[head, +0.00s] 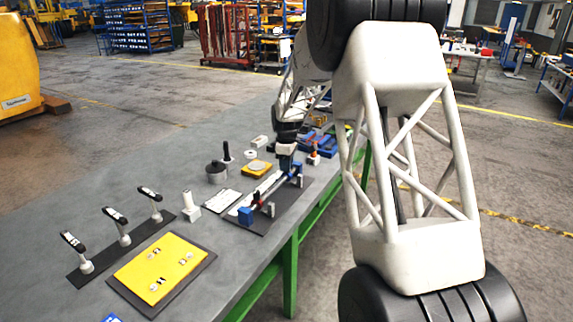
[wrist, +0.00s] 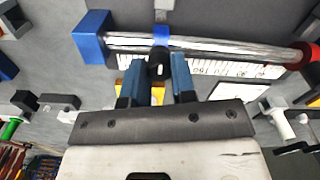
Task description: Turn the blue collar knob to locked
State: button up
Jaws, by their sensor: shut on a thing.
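A silver rod (wrist: 225,49) runs across the top of the wrist view, with a blue block (wrist: 91,37) at its left end and a red piece (wrist: 304,54) at its right. A blue collar (wrist: 161,33) sits around the rod, and its dark knob (wrist: 157,63) points down toward my gripper (wrist: 158,74). The two blue fingers stand either side of the knob, and my gripper is shut on it. In the head view my gripper (head: 287,161) is over the rod on a dark mat (head: 262,221). The lock marking cannot be made out.
A white scale strip (wrist: 215,69) lies beside the rod. On the bench to the left are a yellow panel (head: 150,275), a dark strip with upright black-topped handles (head: 120,231), a white block (head: 187,207) and a grey cylinder (head: 216,175). Bare bench lies left of these.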

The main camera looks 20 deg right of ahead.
jog(key=shift+m, duration=0.4)
jog(key=m, duration=0.4)
jog(key=shift+d, duration=0.1)
jog(key=m, duration=0.4)
jog(key=shift+m, duration=0.4)
jog(key=m, duration=0.4)
jog(key=shift+d+m, duration=0.1)
jog(key=shift+m, duration=2.1)
jog(key=o, duration=0.9)
jog(key=shift+r, duration=0.1)
